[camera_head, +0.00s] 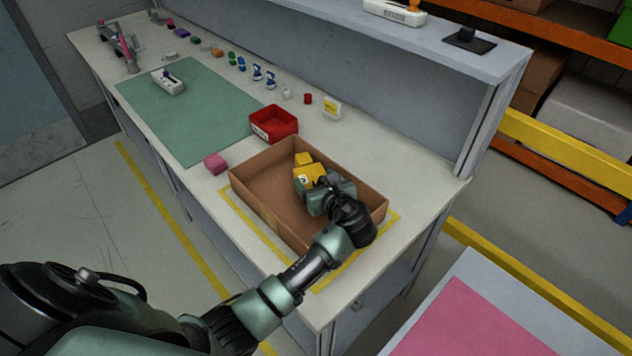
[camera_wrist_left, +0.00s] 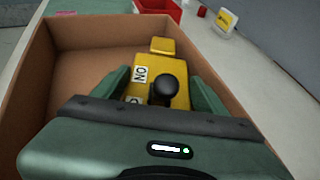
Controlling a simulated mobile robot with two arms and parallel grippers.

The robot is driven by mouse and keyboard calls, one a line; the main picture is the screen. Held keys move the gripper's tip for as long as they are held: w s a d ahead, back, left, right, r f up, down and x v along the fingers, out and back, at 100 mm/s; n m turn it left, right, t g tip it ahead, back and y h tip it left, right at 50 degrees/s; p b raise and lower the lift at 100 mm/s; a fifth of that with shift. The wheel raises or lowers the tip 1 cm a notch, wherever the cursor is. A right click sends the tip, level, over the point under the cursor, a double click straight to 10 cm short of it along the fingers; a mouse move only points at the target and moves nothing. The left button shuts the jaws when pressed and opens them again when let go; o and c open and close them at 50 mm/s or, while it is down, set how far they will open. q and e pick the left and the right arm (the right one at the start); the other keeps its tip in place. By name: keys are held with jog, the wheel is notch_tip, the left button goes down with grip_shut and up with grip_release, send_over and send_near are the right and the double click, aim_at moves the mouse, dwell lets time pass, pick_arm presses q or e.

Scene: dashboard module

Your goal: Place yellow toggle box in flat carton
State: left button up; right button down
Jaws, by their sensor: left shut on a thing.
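The flat carton (camera_head: 262,201) is an open, shallow brown box on the near end of the bench. The yellow toggle box (camera_head: 309,173) is between my left gripper's fingers, over the right part of the carton. In the left wrist view, the yellow toggle box (camera_wrist_left: 180,78) shows a black knob and white labels reading "NO". My left gripper (camera_head: 318,184) is shut on it, with one green finger on each side. The carton's wall (camera_wrist_left: 75,42) surrounds it in that view. Whether the toggle box touches the carton floor I cannot tell. My right gripper is not in view.
A red bin (camera_head: 274,123) stands just behind the carton, and a pink block (camera_head: 215,163) lies to its left. A green mat (camera_head: 190,115) holds a white device (camera_head: 168,82). Several small parts line the bench's back. A yellow-labelled sign (camera_head: 331,107) stands near the back panel.

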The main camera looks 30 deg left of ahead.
pick_arm(q)
jog(key=shift+f, duration=0.25)
jog(key=shift+f, duration=0.1)
jog(key=o, duration=1.6)
jog(key=shift+c, duration=0.2)
jog(key=shift+s+d, duration=0.1)
jog(key=shift+d, duration=0.05)
jog(key=v, duration=1.2)
